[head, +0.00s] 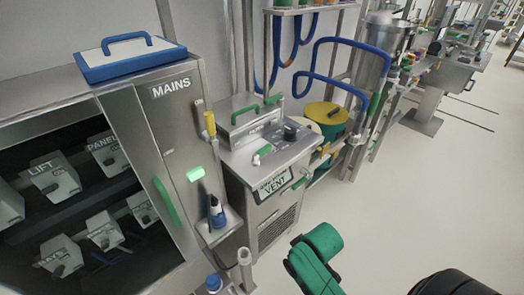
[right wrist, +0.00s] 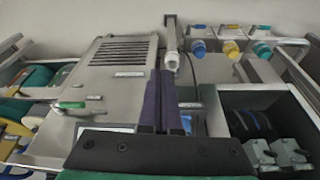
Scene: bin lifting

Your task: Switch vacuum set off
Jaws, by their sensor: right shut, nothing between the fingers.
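The grey MAINS cabinet (head: 168,130) stands at the left in the head view. Its open bay holds several grey switch boxes, among them LIFT (head: 55,182) and PANEL (head: 107,158). The lower boxes' labels are too small to read, and I cannot make out one marked vacuum set. A steel unit labelled VENT (head: 268,150) stands beside the cabinet. In the right wrist view my right gripper (right wrist: 163,80) is shut and empty, in front of a grey housing with a dark grille (right wrist: 118,50). Switch boxes (right wrist: 275,155) show at that view's lower right. My left gripper is not in view.
A blue-rimmed white lid (head: 128,58) lies on the cabinet. A small shelf (head: 218,226) with a bottle juts from its side. A yellow-topped drum (head: 327,113) and blue pipes (head: 345,85) stand behind the VENT unit. The floor (head: 400,190) at right is clear.

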